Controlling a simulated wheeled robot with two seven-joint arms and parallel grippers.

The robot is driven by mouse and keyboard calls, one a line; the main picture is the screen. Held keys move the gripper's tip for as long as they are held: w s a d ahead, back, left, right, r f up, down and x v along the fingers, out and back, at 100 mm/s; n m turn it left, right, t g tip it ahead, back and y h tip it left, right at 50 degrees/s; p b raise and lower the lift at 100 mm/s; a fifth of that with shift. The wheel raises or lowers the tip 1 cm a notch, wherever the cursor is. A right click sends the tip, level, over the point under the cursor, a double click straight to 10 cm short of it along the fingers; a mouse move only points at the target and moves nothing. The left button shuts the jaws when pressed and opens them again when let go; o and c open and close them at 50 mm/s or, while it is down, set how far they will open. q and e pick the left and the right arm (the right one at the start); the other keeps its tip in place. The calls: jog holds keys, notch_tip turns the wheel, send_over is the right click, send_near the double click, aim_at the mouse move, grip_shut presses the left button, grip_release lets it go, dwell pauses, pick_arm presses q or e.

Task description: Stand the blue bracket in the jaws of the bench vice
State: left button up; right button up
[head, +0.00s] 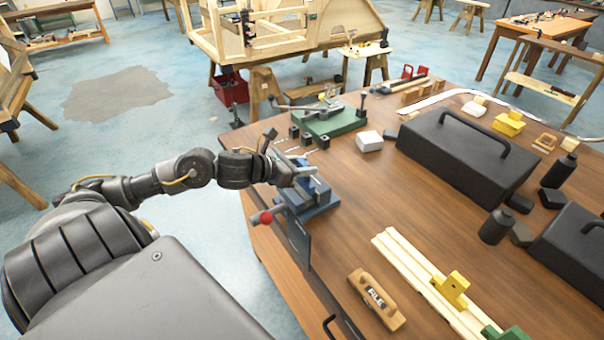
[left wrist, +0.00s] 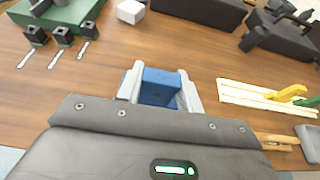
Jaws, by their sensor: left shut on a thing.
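My left gripper (head: 306,172) is shut on the blue bracket (left wrist: 160,87). In the left wrist view, the bracket sits between the two pale fingers. In the head view my gripper mostly hides it. The bench vice (head: 308,210) is blue-grey, with a red-knobbed handle, and is fixed at the table's near left edge. My gripper is over the vice in the head view and covers part of its jaws. I cannot tell whether the bracket touches the jaws. My right gripper is not in view.
A green clamp fixture (head: 330,120) and small black blocks stand behind the vice. A black toolbox (head: 466,155) and a white block (head: 369,141) are to the right. A wooden plane (head: 376,299) and pale strips (head: 425,285) lie nearer. The tabletop right of the vice is clear.

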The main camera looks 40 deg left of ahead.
aim_at(305, 182)
pick_arm(q)
jog(key=f, duration=0.1)
jog(key=f+p, duration=0.1)
jog(key=f, duration=0.1)
jog(key=shift+w+a+p, duration=0.15)
jog(key=shift+a+p, duration=0.05)
jog(key=shift+p, duration=0.1)
jog(key=shift+f, duration=0.2)
jog(key=shift+f+b, duration=0.2)
jog(key=shift+b, duration=0.1)
jog(key=o, duration=1.1)
